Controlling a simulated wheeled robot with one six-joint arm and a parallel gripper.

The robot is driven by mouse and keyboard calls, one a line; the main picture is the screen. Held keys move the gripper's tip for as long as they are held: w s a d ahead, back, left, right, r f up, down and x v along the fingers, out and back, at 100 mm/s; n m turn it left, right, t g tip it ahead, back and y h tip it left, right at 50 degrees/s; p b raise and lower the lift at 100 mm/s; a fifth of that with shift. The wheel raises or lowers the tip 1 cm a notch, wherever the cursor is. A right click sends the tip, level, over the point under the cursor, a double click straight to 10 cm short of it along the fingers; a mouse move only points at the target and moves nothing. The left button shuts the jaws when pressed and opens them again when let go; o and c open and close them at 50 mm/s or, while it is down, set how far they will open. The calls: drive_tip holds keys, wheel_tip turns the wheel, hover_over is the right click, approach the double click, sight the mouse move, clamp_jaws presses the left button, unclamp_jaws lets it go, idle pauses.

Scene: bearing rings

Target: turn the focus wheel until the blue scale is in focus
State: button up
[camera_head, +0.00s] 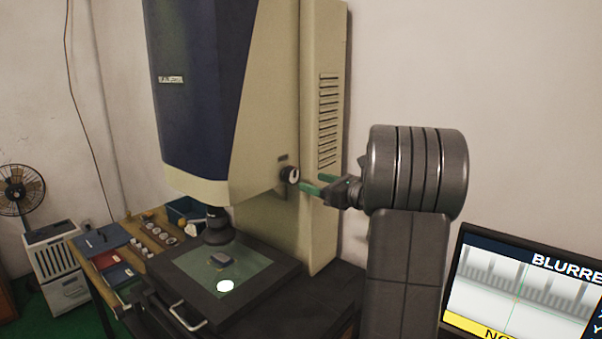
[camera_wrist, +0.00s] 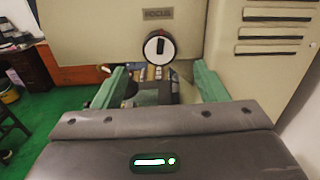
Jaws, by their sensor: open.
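The focus wheel (camera_head: 290,174) is a small black knob with a white face on the side of the measuring machine. In the wrist view the focus wheel (camera_wrist: 159,47) sits under a FOCUS label, its dark pointer bar near upright. My gripper (camera_head: 309,184) is open, its green fingers pointing at the wheel. In the wrist view my gripper (camera_wrist: 158,82) has one finger on each side, below the wheel's level, with nothing between them. Contact with the wheel cannot be told. The monitor (camera_head: 525,290) shows a grey scale and the cut-off word "BLURRE"; no blue scale shows.
A wooden bench (camera_head: 130,240) with rings and trays stands at left. A vented column (camera_wrist: 262,60) rises close to the right finger.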

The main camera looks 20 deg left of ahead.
sight(296, 177)
drive_tip(key=p+x, duration=0.1)
drive_tip(key=x, duration=0.5)
drive_tip(key=shift+w+a+p, duration=0.1)
drive_tip(key=shift+a+p, duration=0.2)
drive_tip(key=shift+p, duration=0.1)
drive_tip(key=c, duration=1)
